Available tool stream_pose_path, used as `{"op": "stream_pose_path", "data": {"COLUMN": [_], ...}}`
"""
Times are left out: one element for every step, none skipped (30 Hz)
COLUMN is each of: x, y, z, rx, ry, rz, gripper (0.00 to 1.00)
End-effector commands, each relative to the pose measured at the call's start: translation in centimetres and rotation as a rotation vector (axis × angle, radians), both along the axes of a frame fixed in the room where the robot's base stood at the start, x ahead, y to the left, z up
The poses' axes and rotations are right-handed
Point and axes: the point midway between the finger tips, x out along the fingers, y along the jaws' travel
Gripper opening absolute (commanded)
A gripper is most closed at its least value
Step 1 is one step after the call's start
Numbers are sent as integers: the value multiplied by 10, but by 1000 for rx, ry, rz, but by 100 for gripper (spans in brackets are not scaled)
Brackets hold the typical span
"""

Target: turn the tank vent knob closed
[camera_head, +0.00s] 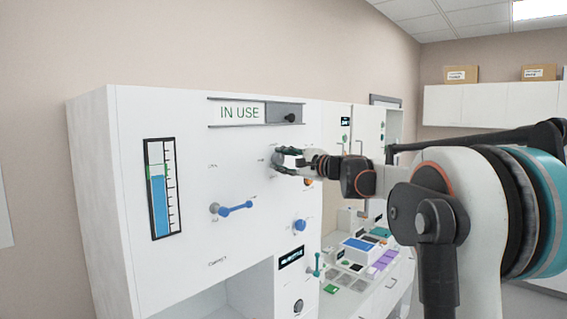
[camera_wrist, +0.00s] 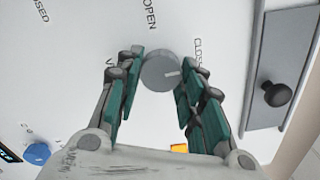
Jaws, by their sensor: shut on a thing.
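The grey round vent knob (camera_head: 276,160) is on the upright white panel, below the right end of the sign strip. In the wrist view the knob (camera_wrist: 157,72) sits between my fingertips, and its pale pointer mark is turned right, toward the word CLOSED. The word OPEN is above it in that view. My gripper (camera_head: 283,157) reaches the panel from the right and is shut on the knob; in the wrist view the teal-padded fingers (camera_wrist: 157,85) flank it on both sides. The label left of the knob is mostly hidden by a finger.
An IN USE sign (camera_head: 239,112) with a black-knobbed slider (camera_head: 289,117) is just above. A blue lever (camera_head: 235,208) and a blue knob (camera_head: 300,226) are lower on the panel. A level gauge (camera_head: 161,190) is at left. A cluttered counter (camera_head: 340,300) lies below right.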

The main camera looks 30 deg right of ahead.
Motion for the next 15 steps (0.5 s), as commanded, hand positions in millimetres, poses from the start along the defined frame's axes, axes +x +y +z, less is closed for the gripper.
{"op": "stream_pose_path", "data": {"x": [0,0,0,0,0,0,0,0,0,0,0,0,0,0,0], "y": [0,0,0,0,0,0,0,0,0,0,0,0,0,0,0], "z": [-1,-1,-1,-1,-1,-1,-1,-1,-1,-1,-1,-1,-1,-1,-1], "rx": [8,14,19,21,23,26,27,28,29,29,29,29,29,28,28], "ry": [3,6,7,9,10,11,11,11,12,12,12,12,12,11,11], "rz": [-1,-1,-1,0,0,0,0,0,0,0,0,0,0,0,0], "gripper": [12,12,12,12,12,12,12,12,12,12,12,12,12,12,12]}}
